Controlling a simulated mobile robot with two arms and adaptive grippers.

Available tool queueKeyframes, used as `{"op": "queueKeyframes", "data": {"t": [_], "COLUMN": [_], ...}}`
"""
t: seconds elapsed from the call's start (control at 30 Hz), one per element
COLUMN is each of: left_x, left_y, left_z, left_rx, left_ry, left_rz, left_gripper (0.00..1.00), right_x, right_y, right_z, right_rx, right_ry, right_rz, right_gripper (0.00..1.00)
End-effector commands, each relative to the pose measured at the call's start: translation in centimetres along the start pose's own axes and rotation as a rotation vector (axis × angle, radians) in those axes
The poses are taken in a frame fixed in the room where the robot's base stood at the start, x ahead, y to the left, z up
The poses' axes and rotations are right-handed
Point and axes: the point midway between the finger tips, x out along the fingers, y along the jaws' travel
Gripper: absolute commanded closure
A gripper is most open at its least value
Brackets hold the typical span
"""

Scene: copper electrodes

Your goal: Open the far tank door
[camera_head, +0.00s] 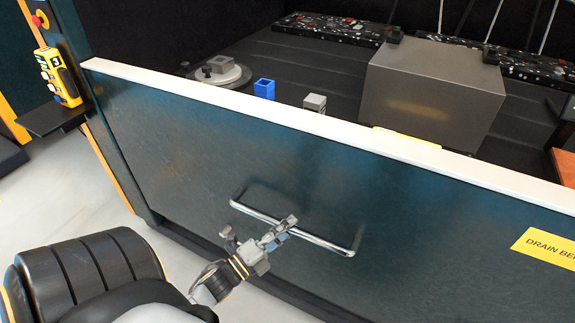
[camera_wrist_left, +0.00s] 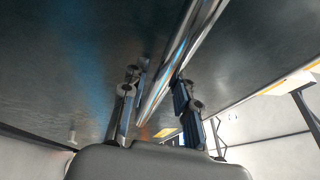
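The tank door (camera_head: 180,150) is a large dark green panel with a white top edge, standing upright and apparently closed in the head view. A chrome bar handle (camera_head: 325,243) is mounted low on its front; the bar also crosses the left wrist view (camera_wrist_left: 182,55). My left gripper (camera_head: 280,232) is at the middle of the handle. In the left wrist view its two fingers (camera_wrist_left: 158,92) are parted, with the bar running between them, nearer the right finger. Contact with the bar is not clear. My right gripper is not in view.
Behind the door are a grey box (camera_head: 430,100), a blue cup-like block (camera_head: 264,89) and a grey block (camera_head: 315,102). A yellow control box (camera_head: 60,78) stands on a side shelf at left. A yellow drain label (camera_head: 545,250) is on the panel's right. Pale floor (camera_head: 50,195) shows at left.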

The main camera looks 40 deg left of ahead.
Motion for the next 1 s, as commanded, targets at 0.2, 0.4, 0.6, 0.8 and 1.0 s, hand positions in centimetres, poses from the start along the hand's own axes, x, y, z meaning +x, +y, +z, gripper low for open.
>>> {"op": "queueKeyframes", "data": {"t": [0.2,0.4,0.6,0.8,1.0], "left_x": [0.1,-0.4,-3.7,-8.1,-11.0], "left_y": [-0.2,-0.2,-0.1,0.0,0.0], "left_z": [0.1,0.1,0.1,0.1,0.1], "left_rx": [0.001,0.0,-0.001,0.0,0.0], "left_ry": [-0.001,-0.002,-0.003,-0.003,-0.002], "left_rz": [-0.004,-0.004,0.0,0.001,-0.001], "left_gripper": [0.57,0.57,0.57,0.57,0.57], "right_x": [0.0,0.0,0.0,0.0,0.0], "right_y": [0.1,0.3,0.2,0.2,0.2], "right_z": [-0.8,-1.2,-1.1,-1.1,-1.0], "right_rx": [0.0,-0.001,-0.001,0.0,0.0], "right_ry": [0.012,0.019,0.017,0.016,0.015], "right_rz": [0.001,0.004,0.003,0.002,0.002], "right_gripper": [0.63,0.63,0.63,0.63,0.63]}}
